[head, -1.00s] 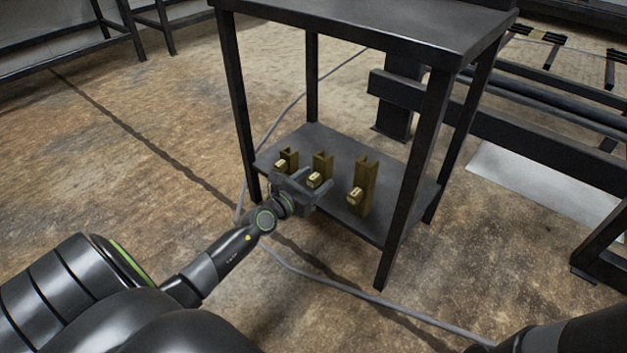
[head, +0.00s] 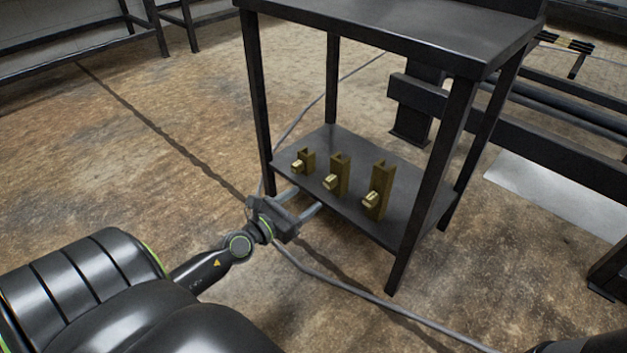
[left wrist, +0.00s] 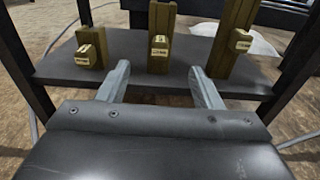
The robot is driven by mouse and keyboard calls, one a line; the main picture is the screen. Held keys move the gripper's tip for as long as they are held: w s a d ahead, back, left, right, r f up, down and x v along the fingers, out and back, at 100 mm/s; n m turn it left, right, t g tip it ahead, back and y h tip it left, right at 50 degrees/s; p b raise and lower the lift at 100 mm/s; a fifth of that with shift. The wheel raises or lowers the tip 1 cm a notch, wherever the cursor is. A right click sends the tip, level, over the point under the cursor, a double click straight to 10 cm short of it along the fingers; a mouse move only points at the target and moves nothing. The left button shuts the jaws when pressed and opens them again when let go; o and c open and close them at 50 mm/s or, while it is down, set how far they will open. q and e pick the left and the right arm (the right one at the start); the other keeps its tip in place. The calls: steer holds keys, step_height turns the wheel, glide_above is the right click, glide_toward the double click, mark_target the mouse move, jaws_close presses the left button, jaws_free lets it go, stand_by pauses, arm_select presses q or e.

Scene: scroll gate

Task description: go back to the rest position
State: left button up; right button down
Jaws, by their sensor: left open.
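My left gripper (head: 305,203) is open and empty, at the near edge of the lower shelf of a black metal table. In the left wrist view its two fingers (left wrist: 158,88) are spread apart with nothing between them. Three brass-coloured upright posts stand in a row on that shelf, beyond the fingers: a short one (head: 308,158), a middle one (head: 341,168) and a tall one (head: 380,178). Each has a small brass block on its front side. My right gripper is not in view.
The table's top (head: 400,30) hangs over the shelf (head: 335,143), and its front leg (head: 430,190) stands right of the gripper. A grey cable (head: 350,290) lies on the floor. A dark beam frame (head: 430,97) stands behind at right. The floor at left is open.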

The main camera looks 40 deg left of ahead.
arm_select(q)
steer(key=shift+s, duration=0.7)
